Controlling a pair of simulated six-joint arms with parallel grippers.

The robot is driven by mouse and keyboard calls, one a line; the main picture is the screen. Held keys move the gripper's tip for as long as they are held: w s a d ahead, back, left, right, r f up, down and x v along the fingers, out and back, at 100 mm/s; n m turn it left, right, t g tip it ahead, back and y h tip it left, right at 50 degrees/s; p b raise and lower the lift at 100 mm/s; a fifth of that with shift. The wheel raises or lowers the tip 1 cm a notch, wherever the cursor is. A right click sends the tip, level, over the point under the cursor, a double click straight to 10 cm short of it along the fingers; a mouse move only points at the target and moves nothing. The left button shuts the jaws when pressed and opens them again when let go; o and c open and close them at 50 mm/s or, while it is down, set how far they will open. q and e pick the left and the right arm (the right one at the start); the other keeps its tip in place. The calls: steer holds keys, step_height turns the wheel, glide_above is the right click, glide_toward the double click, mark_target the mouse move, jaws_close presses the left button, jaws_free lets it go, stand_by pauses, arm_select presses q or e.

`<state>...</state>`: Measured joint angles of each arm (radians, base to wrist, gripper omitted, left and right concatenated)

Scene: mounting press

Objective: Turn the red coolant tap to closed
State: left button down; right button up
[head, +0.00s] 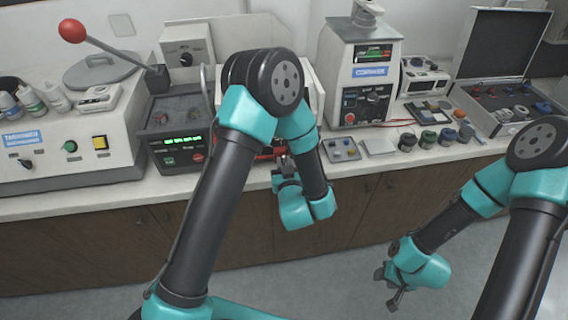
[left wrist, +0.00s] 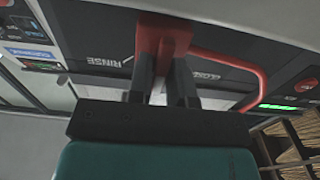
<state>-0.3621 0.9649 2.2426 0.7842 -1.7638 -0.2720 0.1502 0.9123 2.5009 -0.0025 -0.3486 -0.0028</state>
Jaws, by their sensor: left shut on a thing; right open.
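The red coolant tap (left wrist: 165,32) shows at the top middle of the left wrist view, on a dark panel (left wrist: 85,58). A red bar (left wrist: 238,62) curves from beside it down to the right. The panel has a RINSE label left of the tap and a partly hidden label, seemingly CLOSED, right of it. My left gripper (left wrist: 163,65) is shut on the tap, one finger on each side. In the head view my left gripper (head: 286,172) is at the bench's front edge and my arm hides most of the tap. My right gripper (head: 391,290) is open and empty, low over the floor.
Left of my left arm stands a dark press unit (head: 170,125) with a red-knobbed lever (head: 73,31). Right of it are a white machine (head: 355,75), small jars (head: 428,139) and an open case (head: 500,60). Free floor lies before the cabinets.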

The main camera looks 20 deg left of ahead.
arm_select(q)
steer(key=shift+n, duration=0.5)
steer(key=n, duration=0.3)
steer(key=shift+a, duration=0.1)
steer(key=shift+s+a+f+n, duration=0.1)
steer(key=shift+n, duration=2.3)
steer(key=c, duration=1.1)
jaws_free()
steer(key=v, duration=1.7)
steer(key=shift+s, duration=0.2)
